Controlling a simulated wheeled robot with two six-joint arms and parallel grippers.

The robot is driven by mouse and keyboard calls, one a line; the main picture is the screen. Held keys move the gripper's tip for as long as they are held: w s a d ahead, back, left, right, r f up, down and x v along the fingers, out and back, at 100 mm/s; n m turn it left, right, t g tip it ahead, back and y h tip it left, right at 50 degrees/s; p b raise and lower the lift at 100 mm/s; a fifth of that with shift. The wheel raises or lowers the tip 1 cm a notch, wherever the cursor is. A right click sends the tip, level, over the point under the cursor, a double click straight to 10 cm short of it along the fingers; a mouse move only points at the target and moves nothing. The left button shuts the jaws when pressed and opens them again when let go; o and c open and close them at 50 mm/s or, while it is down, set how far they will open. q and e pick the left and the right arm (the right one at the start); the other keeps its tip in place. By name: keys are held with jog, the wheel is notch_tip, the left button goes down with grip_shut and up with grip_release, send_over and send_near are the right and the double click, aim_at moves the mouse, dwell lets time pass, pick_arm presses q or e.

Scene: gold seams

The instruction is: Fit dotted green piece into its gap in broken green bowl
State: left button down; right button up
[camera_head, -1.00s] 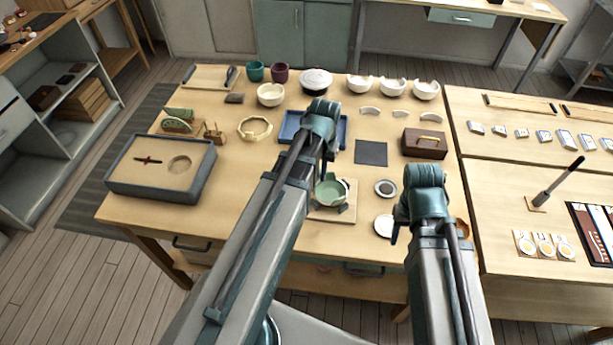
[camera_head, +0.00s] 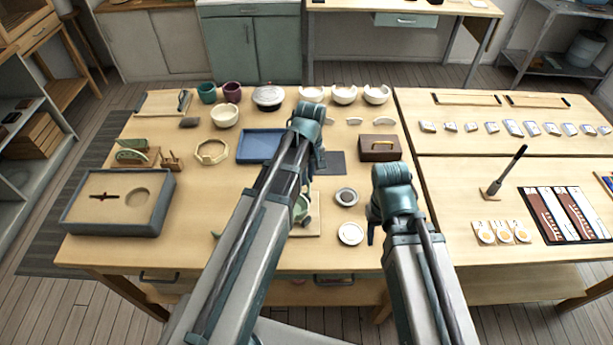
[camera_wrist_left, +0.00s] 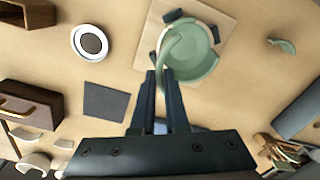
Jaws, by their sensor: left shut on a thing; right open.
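The broken green bowl (camera_wrist_left: 199,58) sits in a stand with dark supports on a square wooden board (camera_wrist_left: 147,45). In the head view the bowl (camera_head: 301,208) is half hidden behind my left arm. My left gripper (camera_wrist_left: 163,72) is shut on a curved green piece (camera_wrist_left: 168,46), which overlaps the bowl's rim in the left wrist view. I cannot tell whether it touches the bowl or is seated, and its dots do not show. Another green shard (camera_wrist_left: 282,46) lies apart on the table. My right gripper (camera_head: 371,234) is open, mostly hidden behind its wrist, beside a white dish.
The white dish (camera_head: 350,233) and a round dark-centred dish (camera_head: 346,197) lie right of the board. A brown box (camera_head: 380,148), dark mat (camera_head: 330,163) and blue tray (camera_head: 261,146) stand behind. A grey-rimmed box (camera_head: 119,202) is at left. The front left tabletop is mostly clear.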

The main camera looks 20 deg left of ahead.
aim_at(306, 200)
pick_arm(q)
jog(key=shift+f+b, duration=3.25)
jog(key=shift+f, duration=0.1)
pick_arm(e)
jog(key=shift+f, duration=3.3)
pick_arm(q)
jog(key=shift+f+b, duration=0.6)
pick_arm(e)
jog(key=shift+f, duration=0.65)
pick_arm(q)
jog(key=shift+c, duration=1.8)
grip_release()
jog(key=shift+r, duration=0.15)
pick_arm(e)
jog(key=shift+r, duration=0.2)
pick_arm(q)
jog(key=shift+r+p, duration=2.9)
jog(key=shift+p, duration=0.15)
pick_arm(e)
jog(key=shift+r, duration=2.85)
